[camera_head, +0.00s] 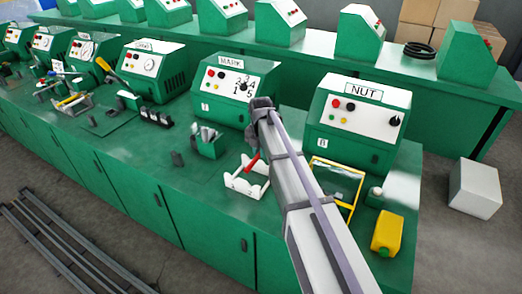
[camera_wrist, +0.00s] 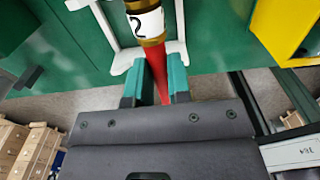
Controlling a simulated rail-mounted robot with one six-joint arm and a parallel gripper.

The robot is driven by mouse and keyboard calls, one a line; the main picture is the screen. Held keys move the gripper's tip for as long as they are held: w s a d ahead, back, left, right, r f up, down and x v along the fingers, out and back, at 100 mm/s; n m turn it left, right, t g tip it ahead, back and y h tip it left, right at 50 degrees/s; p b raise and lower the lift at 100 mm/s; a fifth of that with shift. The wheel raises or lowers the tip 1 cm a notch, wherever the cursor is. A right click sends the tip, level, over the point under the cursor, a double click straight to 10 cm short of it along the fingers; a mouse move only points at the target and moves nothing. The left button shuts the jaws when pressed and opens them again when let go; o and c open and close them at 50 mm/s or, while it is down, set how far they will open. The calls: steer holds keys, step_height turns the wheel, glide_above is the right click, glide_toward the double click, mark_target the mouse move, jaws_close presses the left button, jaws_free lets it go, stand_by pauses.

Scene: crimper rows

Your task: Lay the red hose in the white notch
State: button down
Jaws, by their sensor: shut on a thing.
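The red hose (camera_wrist: 207,83) is between the two teal fingers of my gripper (camera_wrist: 154,78), which is shut on it. Its brass end with a white label reading 2 (camera_wrist: 146,23) extends past the fingertips in the wrist view. The hose (camera_head: 253,163) also shows in the head view, tilted above the white notch stand (camera_head: 240,184). The stand's white uprights (camera_wrist: 177,50) flank the brass end in the wrist view. I cannot tell whether the hose touches the notch. My arm hides most of the gripper in the head view.
The stand is on a green bench. A cup of tools (camera_head: 209,147) stands left of it. The MARK machine (camera_head: 233,92) and NUT machine (camera_head: 358,118) stand behind.

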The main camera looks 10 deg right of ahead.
step_height(320, 180, down, 9)
steer(key=b, duration=0.8)
steer(key=shift+r, duration=0.1)
steer(key=c, duration=1)
jaws_free()
step_height(320, 180, up, 11)
steer(key=p, duration=1.1)
steer(key=shift+r, duration=0.1)
steer(key=shift+f, duration=0.2)
